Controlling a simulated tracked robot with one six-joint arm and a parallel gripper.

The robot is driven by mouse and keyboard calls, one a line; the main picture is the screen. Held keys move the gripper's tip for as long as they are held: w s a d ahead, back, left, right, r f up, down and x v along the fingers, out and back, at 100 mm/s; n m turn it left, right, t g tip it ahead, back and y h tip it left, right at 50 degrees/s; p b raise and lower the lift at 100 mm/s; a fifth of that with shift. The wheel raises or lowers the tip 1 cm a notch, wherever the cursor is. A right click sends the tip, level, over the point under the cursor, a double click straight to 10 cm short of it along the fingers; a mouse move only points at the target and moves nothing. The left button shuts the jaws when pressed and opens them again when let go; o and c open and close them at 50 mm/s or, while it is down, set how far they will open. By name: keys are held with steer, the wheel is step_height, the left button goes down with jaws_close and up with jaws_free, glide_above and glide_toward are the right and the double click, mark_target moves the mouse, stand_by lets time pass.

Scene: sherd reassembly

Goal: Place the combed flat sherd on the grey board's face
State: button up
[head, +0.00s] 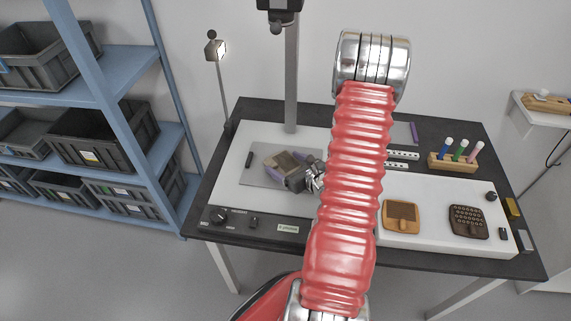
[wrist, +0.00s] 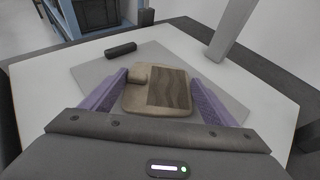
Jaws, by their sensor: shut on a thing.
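The combed flat sherd (wrist: 168,88) is a tan, rounded plate with a darker patch of wavy combed lines and a small raised block at its far left. My gripper (wrist: 159,80) is shut on it, one purple finger at each side. In the head view the sherd (head: 287,161) shows at the jaws, partly hidden by my wrist. The grey board (wrist: 95,72) lies beneath the sherd and also shows in the head view (head: 257,178). I cannot tell whether the sherd touches the board.
A black bar (wrist: 120,50) lies at the board's far left edge, and a grey post (wrist: 229,30) stands beyond it. An orange sherd (head: 402,214) and a brown dotted sherd (head: 467,221) lie on the white right-hand surface. A wooden rack (head: 452,165) holds coloured tubes.

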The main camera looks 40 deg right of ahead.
steer(key=o, duration=1.1)
steer(key=shift+s, duration=0.1)
steer(key=v, duration=1.1)
steer(key=shift+s+a+r, duration=0.1)
steer(key=shift+s+r, duration=0.1)
steer(key=shift+s, duration=0.15)
